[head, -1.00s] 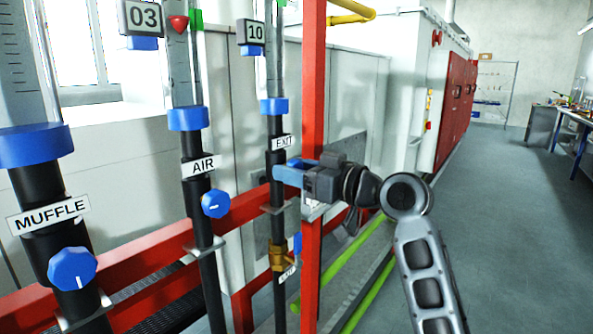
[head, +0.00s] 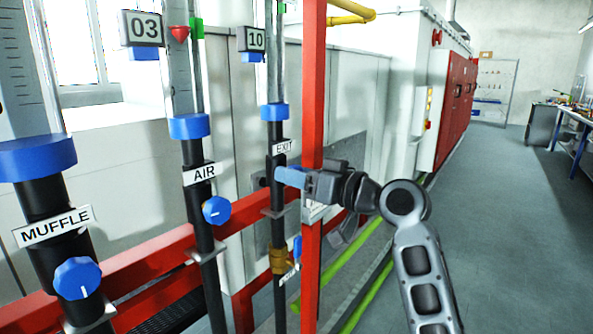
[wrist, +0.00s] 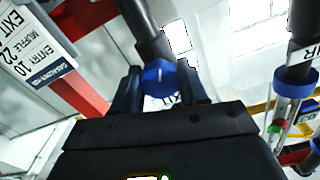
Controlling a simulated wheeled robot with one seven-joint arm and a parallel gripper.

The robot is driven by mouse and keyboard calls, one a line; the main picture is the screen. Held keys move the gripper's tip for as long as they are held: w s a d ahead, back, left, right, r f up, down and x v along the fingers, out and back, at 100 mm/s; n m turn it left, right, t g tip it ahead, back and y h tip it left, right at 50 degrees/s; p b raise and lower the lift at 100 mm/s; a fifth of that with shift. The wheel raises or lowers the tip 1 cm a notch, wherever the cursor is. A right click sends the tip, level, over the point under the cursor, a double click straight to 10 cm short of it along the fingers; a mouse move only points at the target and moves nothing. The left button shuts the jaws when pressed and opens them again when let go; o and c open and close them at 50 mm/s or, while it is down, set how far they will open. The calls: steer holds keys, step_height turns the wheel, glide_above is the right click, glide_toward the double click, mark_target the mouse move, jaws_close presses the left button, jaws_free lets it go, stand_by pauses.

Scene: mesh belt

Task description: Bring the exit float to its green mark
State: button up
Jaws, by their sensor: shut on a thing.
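The exit flowmeter (head: 276,112), labelled EXIT, is a clear tube with a blue collar above a black pipe. My gripper (head: 278,175) reaches in from the right, just below the EXIT label. In the wrist view, its two dark fingers stand either side of a blue knob (wrist: 158,77) with a white line, and are shut on it. The fingers hide this knob in the head view.
A red upright post (head: 313,100) stands close beside my gripper. The AIR tube, with a red float (head: 179,34) beside a green mark (head: 197,28), and its knob (head: 216,210) are to the left. The MUFFLE knob (head: 77,278) is nearer. Floor (head: 500,230) at right is clear.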

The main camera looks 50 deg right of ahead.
steer(key=shift+m+p, duration=1.3)
steer(key=shift+m, duration=0.8)
steer(key=o, duration=1.1)
steer(key=shift+c, duration=0.2)
steer(key=s+b, duration=0.1)
steer(key=s, duration=0.6)
steer(key=shift+s+d+b, duration=0.15)
steer(key=shift+s+b, duration=0.25)
